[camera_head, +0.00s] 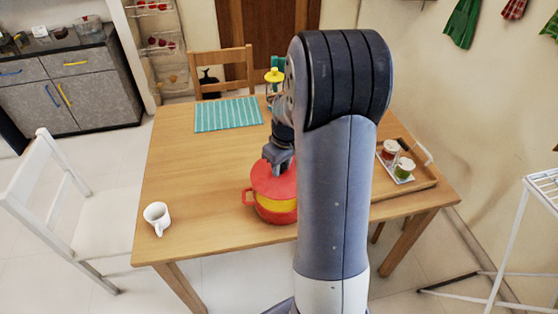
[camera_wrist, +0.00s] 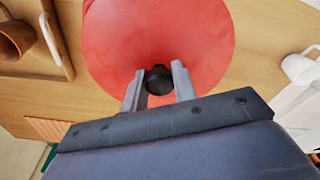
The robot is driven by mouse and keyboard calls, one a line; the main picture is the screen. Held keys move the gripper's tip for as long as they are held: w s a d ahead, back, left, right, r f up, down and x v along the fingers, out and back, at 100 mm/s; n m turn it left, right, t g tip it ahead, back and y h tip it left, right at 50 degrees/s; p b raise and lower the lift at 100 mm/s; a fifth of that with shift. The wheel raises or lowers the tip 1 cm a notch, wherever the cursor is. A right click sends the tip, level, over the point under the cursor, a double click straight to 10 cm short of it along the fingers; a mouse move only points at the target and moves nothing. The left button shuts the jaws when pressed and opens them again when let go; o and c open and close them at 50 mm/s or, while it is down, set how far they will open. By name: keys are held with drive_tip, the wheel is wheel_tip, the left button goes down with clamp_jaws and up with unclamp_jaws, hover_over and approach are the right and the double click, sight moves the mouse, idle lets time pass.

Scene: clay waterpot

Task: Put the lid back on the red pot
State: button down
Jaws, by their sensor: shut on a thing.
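The red lid (camera_head: 270,181) is at my gripper (camera_head: 279,161), over the red pot (camera_head: 270,216) near the table's front edge. A yellow area shows between the lid and the pot's lower red part. I cannot tell whether the lid touches the rim. In the wrist view the round red lid (camera_wrist: 160,30) fills the upper middle and hides the pot. The fingers of my gripper (camera_wrist: 159,80) are shut on its black knob (camera_wrist: 158,82), one on each side. My arm hides the pot's right side in the head view.
A white mug (camera_head: 157,216) stands left of the pot on the wooden table (camera_head: 215,225). A teal striped placemat (camera_head: 228,115) lies at the back. White and wooden chairs stand around.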

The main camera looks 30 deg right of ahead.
sight(282, 176)
drive_tip(key=shift+f+b, duration=2.3)
drive_tip(key=shift+f, duration=0.85)
drive_tip(key=shift+f, duration=0.15)
drive_tip(key=c, duration=0.6)
unclamp_jaws()
drive_tip(key=shift+r+p, duration=2.35)
drive_tip(key=shift+r, duration=1.2)
drive_tip(key=shift+c, duration=0.3)
